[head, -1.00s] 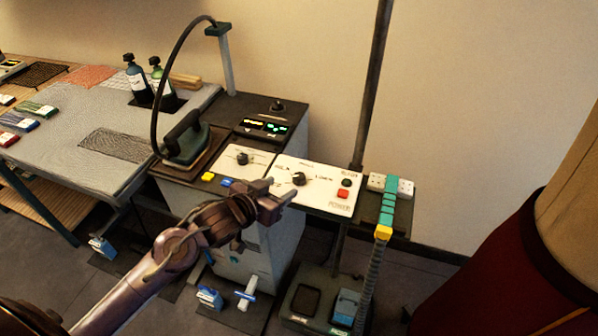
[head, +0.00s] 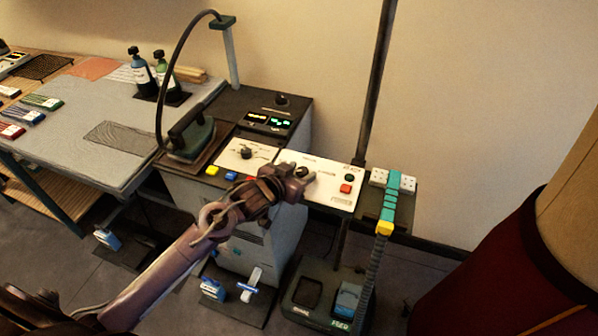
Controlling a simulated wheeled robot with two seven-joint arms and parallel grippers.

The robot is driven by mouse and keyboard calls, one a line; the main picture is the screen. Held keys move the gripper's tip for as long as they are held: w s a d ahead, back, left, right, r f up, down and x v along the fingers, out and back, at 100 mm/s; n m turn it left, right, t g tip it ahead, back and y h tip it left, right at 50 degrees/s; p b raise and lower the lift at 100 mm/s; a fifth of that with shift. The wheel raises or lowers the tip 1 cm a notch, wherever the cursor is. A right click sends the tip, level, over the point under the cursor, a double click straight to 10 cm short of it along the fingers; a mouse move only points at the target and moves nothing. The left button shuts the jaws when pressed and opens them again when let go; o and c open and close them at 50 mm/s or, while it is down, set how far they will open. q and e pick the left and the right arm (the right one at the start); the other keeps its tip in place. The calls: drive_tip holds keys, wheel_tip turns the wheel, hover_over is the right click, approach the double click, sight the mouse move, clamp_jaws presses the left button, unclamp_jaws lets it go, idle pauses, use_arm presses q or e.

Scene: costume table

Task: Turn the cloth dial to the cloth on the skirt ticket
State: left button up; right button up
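A white control panel (head: 335,190) on the grey machine carries a black dial (head: 303,171), a green-black button and a red button. A second panel to its left has another black dial (head: 246,153). The lettering is too small to read, so I cannot tell which is the cloth dial. My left gripper (head: 297,173) is at the right panel's dial, its fingertips apart with the dial partly hidden between or behind them; contact is unclear. A dark red skirt (head: 490,265) hangs on a form at the right; no readable ticket shows. My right gripper is out of view.
An iron (head: 190,137) rests on its stand left of the panels, its cable arching above. A lit display (head: 268,122) sits behind. A pole (head: 375,90) and a teal strap (head: 389,205) stand to the right. A grey pressing table (head: 70,120) is at left.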

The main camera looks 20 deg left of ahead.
use_arm(q)
drive_tip(key=c, duration=0.8)
drive_tip(key=shift+a+r, duration=0.1)
drive_tip(key=shift+a+m+g+h+p, duration=0.15)
drive_tip(key=shift+m+g+h+p, duration=0.25)
drive_tip(key=shift+m+h+p, duration=0.5)
drive_tip(key=shift+w+a+m+g+h, duration=0.1)
drive_tip(key=shift+m+g+h, duration=0.2)
drive_tip(key=shift+m+h, duration=0.2)
drive_tip(key=shift+w+a+m+g+h, duration=0.1)
drive_tip(key=shift+m+g+h, duration=0.2)
drive_tip(key=shift+m+h, duration=0.2)
drive_tip(key=shift+w+f+m+g+h+b, duration=0.1)
drive_tip(key=shift+f+m+g+h+b, duration=0.1)
drive_tip(key=shift+m+g+h+b, duration=0.6)
drive_tip(key=m+g+h+b, duration=0.1)
drive_tip(key=b, duration=0.2)
drive_tip(key=m+g+h+b, duration=0.1)
drive_tip(key=m+g+b, duration=0.1)
drive_tip(key=b, duration=0.1)
drive_tip(key=m+g+h+b, duration=0.1)
drive_tip(key=m+b, duration=0.1)
drive_tip(key=shift+w+a+f+g+b, duration=0.1)
drive_tip(key=shift+w+a+g+b, duration=0.05)
drive_tip(key=shift+w+g+b, duration=0.2)
drive_tip(key=shift+s+r+m+g+h+b, duration=0.2)
drive_tip(key=shift+m+g+h+b, duration=0.2)
drive_tip(key=shift+m+g+b, duration=0.6)
drive_tip(key=shift+t, duration=0.25)
